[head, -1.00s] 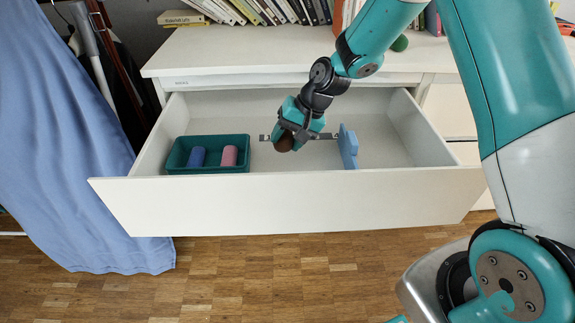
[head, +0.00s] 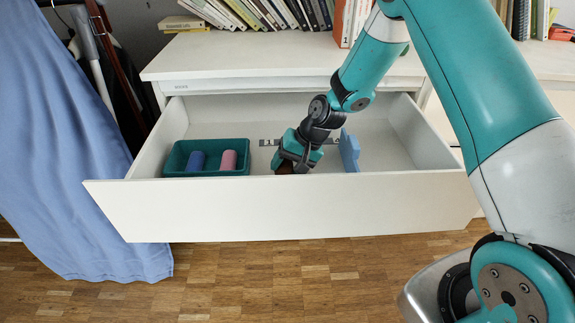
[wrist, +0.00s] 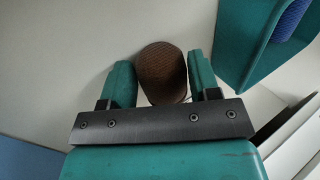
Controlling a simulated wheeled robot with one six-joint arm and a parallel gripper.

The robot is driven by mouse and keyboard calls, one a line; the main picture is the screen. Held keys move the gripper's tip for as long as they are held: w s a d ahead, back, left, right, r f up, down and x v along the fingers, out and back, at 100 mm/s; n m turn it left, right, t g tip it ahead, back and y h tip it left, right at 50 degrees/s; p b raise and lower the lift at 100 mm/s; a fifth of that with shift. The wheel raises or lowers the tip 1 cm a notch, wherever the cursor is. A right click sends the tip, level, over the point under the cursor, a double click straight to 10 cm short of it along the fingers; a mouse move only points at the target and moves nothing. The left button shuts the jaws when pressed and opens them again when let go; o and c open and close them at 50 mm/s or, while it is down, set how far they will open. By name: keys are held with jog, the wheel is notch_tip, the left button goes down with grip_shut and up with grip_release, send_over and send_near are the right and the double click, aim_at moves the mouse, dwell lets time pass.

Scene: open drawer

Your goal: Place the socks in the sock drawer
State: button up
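The drawer (head: 270,210) is pulled open below the white dresser top. A teal box (head: 206,144) at its left holds a rolled blue sock (head: 196,161) and a rolled pink sock (head: 229,160). My gripper (head: 285,165) is inside the drawer, right of the box and left of the blue divider (head: 349,150). In the wrist view, my gripper (wrist: 162,82) has a rolled brown sock (wrist: 162,72) between its two fingers, with both sides against them. In the head view the sock is mostly hidden by the gripper and drawer front; I cannot tell if it touches the drawer floor.
The wrist view shows the box wall (wrist: 235,50) close on the right and the divider (wrist: 25,160) at lower left. Books (head: 265,12) stand on the dresser top (head: 240,55). A blue cloth (head: 65,140) hangs at left.

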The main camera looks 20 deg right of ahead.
jog(key=shift+r, duration=0.25)
jog(key=p+v, duration=0.3)
jog(key=v, duration=0.9)
jog(key=s+a+r+n+g, duration=0.1)
jog(key=s+a+r+n, duration=0.5)
jog(key=s+a+r, duration=0.5)
jog(key=s+r+n, duration=0.2)
jog(key=s, duration=0.6)
jog(key=s+r+n+h, duration=0.1)
jog(key=s+r+n, duration=0.1)
jog(key=s, duration=0.6)
jog(key=shift+r+n+g, duration=0.3)
jog(key=shift+r+g, duration=0.1)
jog(key=shift+r, duration=0.1)
jog(key=shift+s+d, duration=0.1)
